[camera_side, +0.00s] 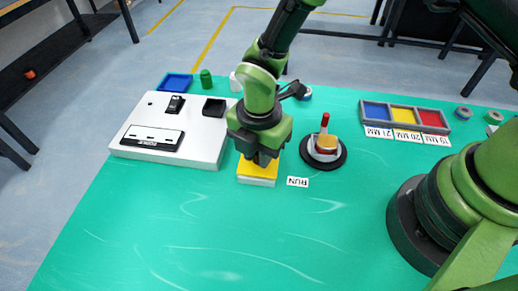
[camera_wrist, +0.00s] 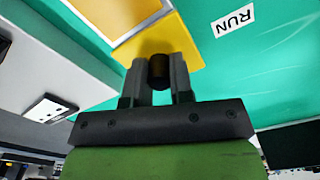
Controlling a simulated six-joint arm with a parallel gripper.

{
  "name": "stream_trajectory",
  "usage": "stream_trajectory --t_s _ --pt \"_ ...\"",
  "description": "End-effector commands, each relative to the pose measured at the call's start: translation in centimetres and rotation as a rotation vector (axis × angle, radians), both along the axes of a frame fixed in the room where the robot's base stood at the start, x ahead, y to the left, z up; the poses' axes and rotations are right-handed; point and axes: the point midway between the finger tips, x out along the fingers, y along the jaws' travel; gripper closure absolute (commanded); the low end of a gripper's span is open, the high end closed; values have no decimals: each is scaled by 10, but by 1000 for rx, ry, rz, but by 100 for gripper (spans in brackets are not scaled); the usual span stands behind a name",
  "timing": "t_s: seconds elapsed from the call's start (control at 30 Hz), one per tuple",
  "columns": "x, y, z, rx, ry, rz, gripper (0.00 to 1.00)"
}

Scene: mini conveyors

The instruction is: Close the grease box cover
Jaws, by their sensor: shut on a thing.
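The grease box (camera_side: 257,182) is a small pale box with a yellow cover (camera_side: 259,171) on its upper side, below my gripper (camera_side: 262,160) in the side view. In the wrist view the yellow cover (camera_wrist: 178,38) shows beyond the fingers. My gripper (camera_wrist: 159,75) is shut on a dark round knob (camera_wrist: 159,66) at the cover. My gripper hides part of the cover in the side view, so I cannot tell how fully it is seated.
A white control panel (camera_side: 206,150) stands close at the left of the box. A RUN label (camera_side: 298,182) and a round black stand (camera_side: 339,158) with a red-topped item lie to the right. A three-colour tray (camera_side: 403,115) is farther right. The green table's front is clear.

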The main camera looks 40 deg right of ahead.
Motion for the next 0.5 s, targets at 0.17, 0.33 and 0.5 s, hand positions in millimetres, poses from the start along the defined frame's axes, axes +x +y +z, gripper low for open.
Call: stream_trajectory --t_s 0.17,0.33,0.5 --pt "21 -20 0 0 -2 -8 100" --pt "44 -43 0 0 -2 -6 100" --pt "51 -50 1 -1 -4 0 100"
